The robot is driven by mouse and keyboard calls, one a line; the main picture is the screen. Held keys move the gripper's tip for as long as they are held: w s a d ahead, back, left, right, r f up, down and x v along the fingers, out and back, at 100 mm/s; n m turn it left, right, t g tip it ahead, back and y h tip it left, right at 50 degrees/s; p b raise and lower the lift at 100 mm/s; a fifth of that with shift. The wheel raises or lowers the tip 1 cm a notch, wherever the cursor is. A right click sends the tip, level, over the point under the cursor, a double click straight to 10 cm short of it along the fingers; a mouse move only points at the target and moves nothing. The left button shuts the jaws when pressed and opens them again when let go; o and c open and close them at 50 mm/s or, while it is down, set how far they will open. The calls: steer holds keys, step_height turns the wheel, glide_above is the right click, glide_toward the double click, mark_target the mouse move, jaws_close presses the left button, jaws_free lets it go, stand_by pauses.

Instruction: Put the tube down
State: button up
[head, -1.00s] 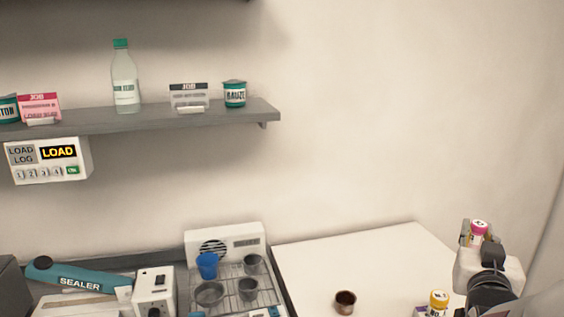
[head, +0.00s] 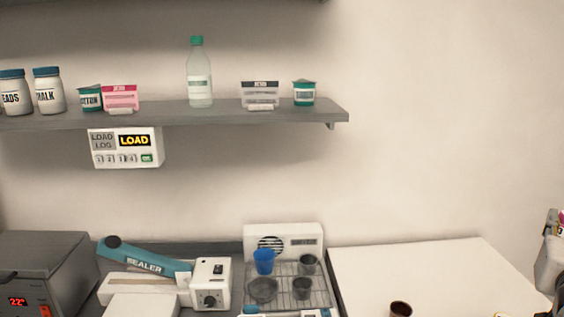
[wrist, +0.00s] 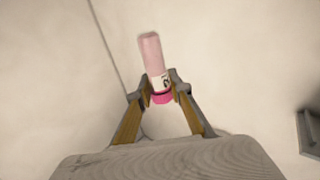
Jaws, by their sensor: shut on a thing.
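The tube (wrist: 151,55) is pale pink with a white label and a bright pink cap. In the wrist view my gripper (wrist: 159,88) is shut on it near the cap end, with a finger on each side. The tube's far end points away from the gripper, and a blank pale surface fills the background. In the head view only a part of my gripper (head: 552,225) shows at the right edge, and the tube is almost wholly cut off there.
A white worktop (head: 430,270) lies at lower right, with a brown cup (head: 401,309) at its front. A rack (head: 315,296) with cups, a sealer (head: 150,263) and a grey box (head: 45,265) stand to the left. A shelf (head: 230,113) hangs above.

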steer(key=shift+d, duration=0.1)
steer(key=w+a+n+t+y, duration=0.1)
steer(key=w+a+y, duration=0.3)
steer(key=a, duration=0.6)
steer(key=w+a+n+t+y, duration=0.1)
steer(key=w+a+n+y, duration=0.2)
steer(key=a, duration=0.8)
steer(key=w+a+n+t+y, duration=0.2)
steer(key=w+a+n+y, duration=0.2)
steer(key=a, duration=0.7)
steer(key=shift+w+a+y, duration=0.2)
steer(key=shift+w+y, duration=0.1)
steer(key=shift+w, duration=0.05)
steer(key=shift+d, duration=0.2)
steer(key=w+d+f+y, duration=0.1)
steer(key=w+d+f, duration=0.2)
steer(key=w+f, duration=0.55)
steer(key=w+d+f, duration=0.4)
steer(key=w+f, duration=0.3)
steer(key=f, duration=0.3)
steer(key=w+a+f+n+y, duration=0.4)
steer(key=f+y, duration=0.1)
steer(key=f, duration=0.1)
steer(key=s+a+r+n+g+y, duration=0.1)
steer(key=a+r+n+g+y, duration=0.1)
steer(key=a+r+y, duration=0.1)
steer(key=shift+s+a+r+n+g+y, duration=0.15)
steer(key=shift+s+a+n+g+y, duration=0.3)
steer(key=shift+a, duration=0.7)
